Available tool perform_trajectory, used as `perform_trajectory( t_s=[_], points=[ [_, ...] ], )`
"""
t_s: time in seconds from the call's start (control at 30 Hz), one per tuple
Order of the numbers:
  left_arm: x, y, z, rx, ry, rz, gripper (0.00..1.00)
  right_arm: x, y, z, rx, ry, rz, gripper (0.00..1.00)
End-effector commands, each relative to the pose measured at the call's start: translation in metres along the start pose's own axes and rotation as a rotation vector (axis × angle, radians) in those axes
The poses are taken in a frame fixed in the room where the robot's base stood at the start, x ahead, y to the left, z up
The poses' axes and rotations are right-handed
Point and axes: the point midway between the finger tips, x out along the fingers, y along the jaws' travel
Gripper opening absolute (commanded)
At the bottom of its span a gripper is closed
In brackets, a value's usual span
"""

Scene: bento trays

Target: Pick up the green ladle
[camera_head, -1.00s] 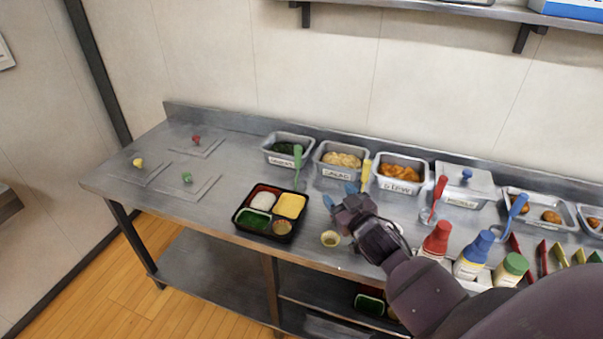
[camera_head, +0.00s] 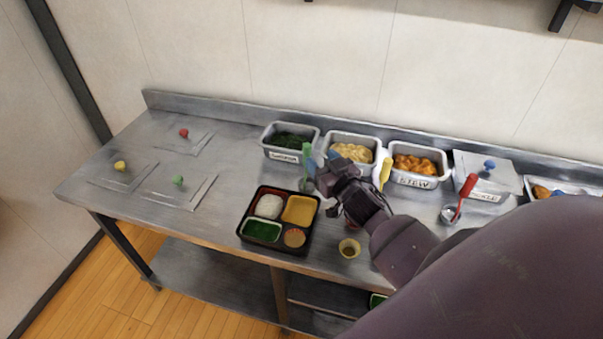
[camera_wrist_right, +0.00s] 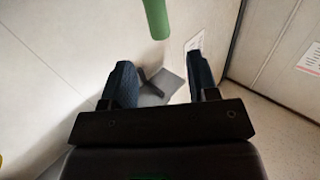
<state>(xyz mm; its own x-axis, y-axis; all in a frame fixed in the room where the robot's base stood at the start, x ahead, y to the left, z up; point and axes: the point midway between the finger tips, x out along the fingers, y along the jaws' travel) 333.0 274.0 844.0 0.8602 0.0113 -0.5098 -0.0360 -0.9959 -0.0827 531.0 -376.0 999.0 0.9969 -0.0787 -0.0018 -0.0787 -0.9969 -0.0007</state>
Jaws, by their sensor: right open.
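The green ladle (camera_head: 307,153) stands with its handle upright on the counter, in front of the greens container and behind the bento tray. Its bowl end is partly visible low on the counter. My right gripper (camera_head: 320,163) is open and empty, with its blue fingertips close to the right side of the handle. In the right wrist view the green handle (camera_wrist_right: 155,18) shows at the top edge, ahead of the spread fingers (camera_wrist_right: 160,75) and roughly in line with the gap between them. I cannot tell whether anything touches. My left gripper is not in view.
The bento tray (camera_head: 244,225) sits just left of my gripper. A yellow ladle (camera_head: 385,172) and a red ladle (camera_head: 465,190) stand to the right. Steel food containers (camera_head: 268,140) line the back. A small cup (camera_head: 349,248) is at the front edge. The counter's left has lids.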

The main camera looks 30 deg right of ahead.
Motion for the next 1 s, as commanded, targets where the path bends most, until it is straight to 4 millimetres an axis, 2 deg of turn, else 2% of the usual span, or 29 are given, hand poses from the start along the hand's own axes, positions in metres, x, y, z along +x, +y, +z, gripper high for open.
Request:
perform_trajectory(
  t_s=[0.23, 0.53, 0.8, 1.0],
  points=[
    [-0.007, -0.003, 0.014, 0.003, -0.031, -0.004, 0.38, 0.035, 0.0, -0.001, -0.002, 0.001, 0.0, 0.54],
    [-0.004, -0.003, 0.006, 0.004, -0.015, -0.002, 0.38, 0.055, -0.001, 0.0, -0.001, 0.001, 0.0, 0.54],
    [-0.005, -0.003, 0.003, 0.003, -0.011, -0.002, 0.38, 0.089, -0.001, 0.003, 0.0, 0.001, 0.0, 0.54],
    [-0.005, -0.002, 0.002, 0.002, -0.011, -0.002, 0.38, 0.099, -0.001, 0.004, -0.001, 0.0, 0.0, 0.54]
  ],
)
